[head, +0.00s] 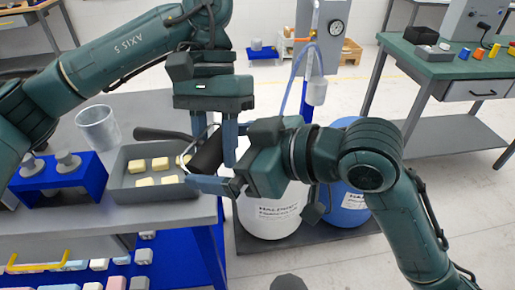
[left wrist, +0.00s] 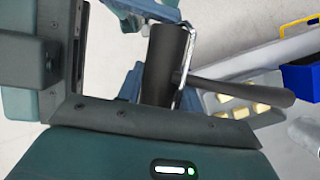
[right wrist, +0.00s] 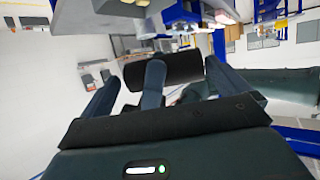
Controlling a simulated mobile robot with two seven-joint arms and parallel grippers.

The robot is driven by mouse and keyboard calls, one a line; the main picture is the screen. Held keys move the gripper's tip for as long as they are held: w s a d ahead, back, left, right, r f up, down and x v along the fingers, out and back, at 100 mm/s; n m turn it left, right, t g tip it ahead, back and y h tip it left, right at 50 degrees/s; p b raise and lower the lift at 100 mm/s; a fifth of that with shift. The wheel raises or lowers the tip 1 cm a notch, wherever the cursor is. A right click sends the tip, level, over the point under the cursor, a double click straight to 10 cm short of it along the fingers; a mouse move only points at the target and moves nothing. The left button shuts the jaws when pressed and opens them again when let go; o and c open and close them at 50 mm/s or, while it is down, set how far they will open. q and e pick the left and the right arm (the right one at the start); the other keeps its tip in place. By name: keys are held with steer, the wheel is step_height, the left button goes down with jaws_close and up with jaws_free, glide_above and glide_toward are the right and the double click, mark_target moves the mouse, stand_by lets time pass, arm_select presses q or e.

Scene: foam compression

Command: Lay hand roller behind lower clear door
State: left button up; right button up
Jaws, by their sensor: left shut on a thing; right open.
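The hand roller has a dark cylinder (head: 207,152) and a long dark handle (head: 160,134) on a metal frame. My left gripper (head: 214,138) is shut on it and holds it above the table's right edge. In the left wrist view the cylinder (left wrist: 164,55) and the handle (left wrist: 245,92) show clearly. My right gripper (head: 222,180) is open, close by the roller. In the right wrist view the cylinder (right wrist: 185,68) lies across the gap between its spread fingers, with a left finger in front; contact cannot be told. I cannot make out a clear door.
A grey tray (head: 122,183) of yellowish foam blocks sits on the table, beside a clear cup (head: 97,128) and a blue stand (head: 62,188). A white drum (head: 268,218) and a blue drum (head: 345,212) stand right of the table. A green-topped bench (head: 440,66) is far right.

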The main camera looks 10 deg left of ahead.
steer(key=shift+x, duration=1.25)
steer(key=shift+c, duration=0.2)
